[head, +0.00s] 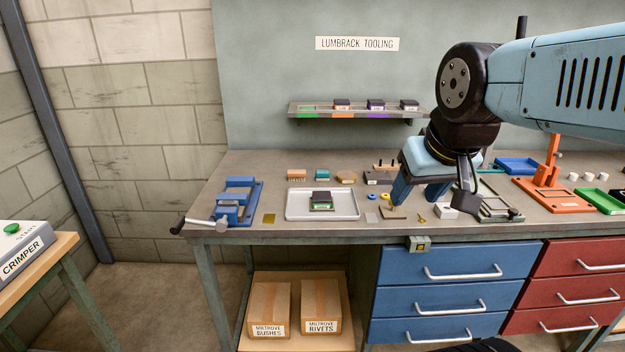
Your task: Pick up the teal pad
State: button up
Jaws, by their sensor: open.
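A small teal block, which looks like the teal pad (322,174), sits toward the back of the bench (265,190), between an orange-brown block (297,175) and a tan block (346,178). My gripper (432,205) is open and points down over the bench, to the right of the teal pad and apart from it. Nothing shows between its fingers. My gripper and wrist hide part of the bench behind them.
A blue vise (237,201) stands at left. A shelf (360,111) with dark blocks hangs above. An orange press (550,180) stands at right.

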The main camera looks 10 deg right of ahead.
aim_at(322, 174)
jog(key=u, duration=0.45)
jog(key=k, duration=1.05)
jog(key=u, duration=0.45)
jog(key=i, duration=1.65)
jog(key=z, duration=0.9)
jog(key=i, duration=0.7)
jog(key=z, duration=0.15)
jog(key=k, duration=0.85)
jog(key=z, duration=0.15)
jog(key=i, duration=0.5)
